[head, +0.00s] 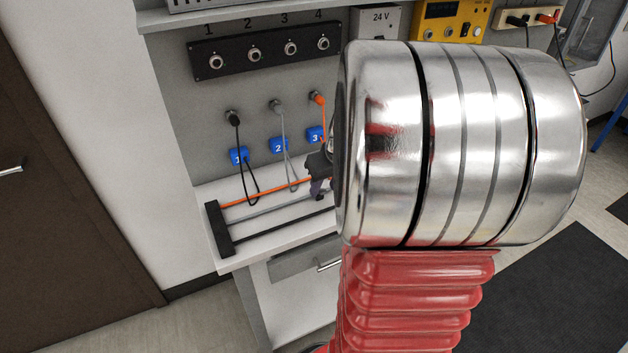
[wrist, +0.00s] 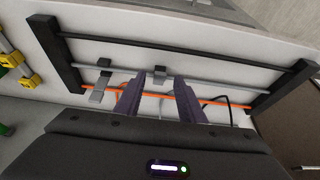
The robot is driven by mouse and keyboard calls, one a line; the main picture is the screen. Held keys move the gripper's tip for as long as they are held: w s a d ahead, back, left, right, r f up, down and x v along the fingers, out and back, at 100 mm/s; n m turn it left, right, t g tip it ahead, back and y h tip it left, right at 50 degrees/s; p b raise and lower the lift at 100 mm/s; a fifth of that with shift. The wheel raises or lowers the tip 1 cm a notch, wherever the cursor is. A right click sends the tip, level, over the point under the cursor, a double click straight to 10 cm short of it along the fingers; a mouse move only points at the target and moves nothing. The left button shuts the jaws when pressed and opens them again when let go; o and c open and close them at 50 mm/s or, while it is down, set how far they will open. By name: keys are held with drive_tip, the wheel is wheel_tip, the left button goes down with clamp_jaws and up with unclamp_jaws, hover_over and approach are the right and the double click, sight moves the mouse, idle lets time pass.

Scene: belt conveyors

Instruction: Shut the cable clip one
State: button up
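In the wrist view, one small grey-and-black clip (wrist: 158,73) sits on the grey rod, and another (wrist: 100,80) sits farther left, reaching toward the orange rod. I read no number on either, so I cannot tell which is cable clip one, or whether each is open or shut. My gripper (wrist: 157,84) is open, with a purple finger on each side below the first clip and nothing visibly held. Contact is unclear. In the head view my gripper (head: 320,183) is at the rods, mostly hidden behind my arm, and the clips are hidden.
The rods end in a black bracket (head: 218,228) on a white shelf. Behind hang a black cable at blue tag 1 (head: 239,156), a grey one at tag 2 (head: 278,145) and an orange one at tag 3 (head: 315,134). Above is a black socket panel (head: 268,50). Yellow parts (wrist: 30,79) stand left.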

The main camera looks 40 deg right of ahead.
drive_tip(key=shift+w+f, duration=0.15)
drive_tip(key=shift+f, duration=0.35)
drive_tip(key=shift+c, duration=0.5)
clamp_jaws()
